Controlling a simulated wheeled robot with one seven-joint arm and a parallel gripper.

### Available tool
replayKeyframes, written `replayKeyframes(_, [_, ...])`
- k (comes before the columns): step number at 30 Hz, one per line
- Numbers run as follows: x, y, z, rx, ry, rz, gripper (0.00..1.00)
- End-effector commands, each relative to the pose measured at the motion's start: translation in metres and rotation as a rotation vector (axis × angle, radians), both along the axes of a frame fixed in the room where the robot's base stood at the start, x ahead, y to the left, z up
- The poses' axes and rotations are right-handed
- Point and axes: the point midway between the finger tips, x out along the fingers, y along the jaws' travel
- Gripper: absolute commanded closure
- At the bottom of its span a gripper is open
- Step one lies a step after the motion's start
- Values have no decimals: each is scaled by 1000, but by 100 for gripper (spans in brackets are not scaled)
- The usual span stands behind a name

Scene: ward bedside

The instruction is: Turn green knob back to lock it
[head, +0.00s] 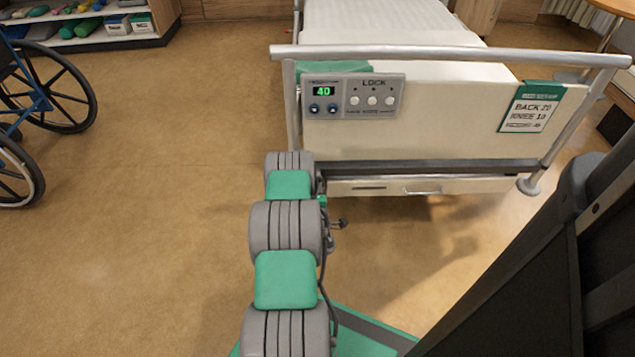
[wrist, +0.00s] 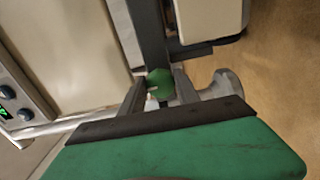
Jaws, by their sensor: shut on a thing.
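The green knob (wrist: 160,82) shows in the wrist view, low on the bed's frame beside a dark bar. My gripper (wrist: 158,90) is shut on it, with one dark finger on each side of the knob. In the head view my arm reaches to the near left corner of the bed's end board, and both knob and fingertips are hidden there. How far the knob is turned cannot be told.
The control panel (head: 353,97) on the end board (head: 440,110) reads 40, with "LOCK" above several buttons. A card (head: 532,107) hangs at its right. A rail (head: 450,52) runs along the top. A wheelchair (head: 38,105) stands left; floor between is clear.

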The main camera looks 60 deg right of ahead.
Motion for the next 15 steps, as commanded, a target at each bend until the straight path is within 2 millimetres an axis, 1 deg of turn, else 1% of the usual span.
replayKeyframes(9, [1,0,1,0,-4,2,100])
replayKeyframes(10, [1,0,1,0,-4,2,61])
replayKeyframes(15, [0,0,0,0,-2,0,47])
